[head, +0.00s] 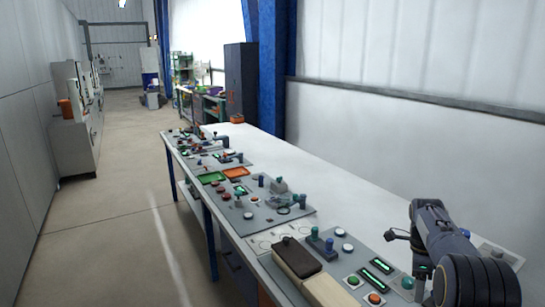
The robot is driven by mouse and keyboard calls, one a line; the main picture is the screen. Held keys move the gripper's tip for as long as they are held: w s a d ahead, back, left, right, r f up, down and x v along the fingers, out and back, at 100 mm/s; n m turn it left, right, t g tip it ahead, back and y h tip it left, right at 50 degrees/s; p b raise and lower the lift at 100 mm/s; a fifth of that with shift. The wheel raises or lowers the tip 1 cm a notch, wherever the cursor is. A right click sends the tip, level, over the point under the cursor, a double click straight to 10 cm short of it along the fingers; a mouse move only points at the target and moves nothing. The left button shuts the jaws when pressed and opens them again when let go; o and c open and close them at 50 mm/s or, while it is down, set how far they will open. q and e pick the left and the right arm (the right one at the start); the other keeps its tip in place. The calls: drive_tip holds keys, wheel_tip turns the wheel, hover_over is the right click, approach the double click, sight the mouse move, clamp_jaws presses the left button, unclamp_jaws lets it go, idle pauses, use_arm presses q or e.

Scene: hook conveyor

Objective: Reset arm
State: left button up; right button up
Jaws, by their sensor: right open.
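My right arm comes in at the lower right, with dark grey links and a black ribbed joint. My right gripper (423,278) is small and partly hidden by the arm. It hangs over the near end of the workbench, close to a control panel with buttons, and I see nothing held in it. Its jaws are open. My left gripper is not in view.
The long white workbench (330,195) carries grey panels with buttons, levers, a green tray (212,177) and an orange tray (236,172). A dark-topped beige box (297,257) stands near the front. A blue pillar (271,65) rises behind. The floor (120,215) at left is clear.

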drive_tip(key=s+a+r+n+t+y, duration=0.2)
drive_tip(key=s+a+r+n, duration=0.3)
drive_tip(key=s, duration=0.4)
drive_tip(key=s+a+r+n+t+y, duration=0.25)
drive_tip(key=s+r+n, duration=0.3)
drive_tip(key=s, duration=0.35)
drive_tip(key=s+a+f+n+t, duration=0.1)
drive_tip(key=s+a+f+n, duration=0.1)
drive_tip(key=s+a+n, duration=0.3)
drive_tip(key=s+a+f+n+t, duration=0.2)
drive_tip(key=s+a+n, duration=0.4)
drive_tip(key=s, duration=0.4)
drive_tip(key=shift+s+f, duration=0.25)
drive_tip(key=shift+s, duration=0.1)
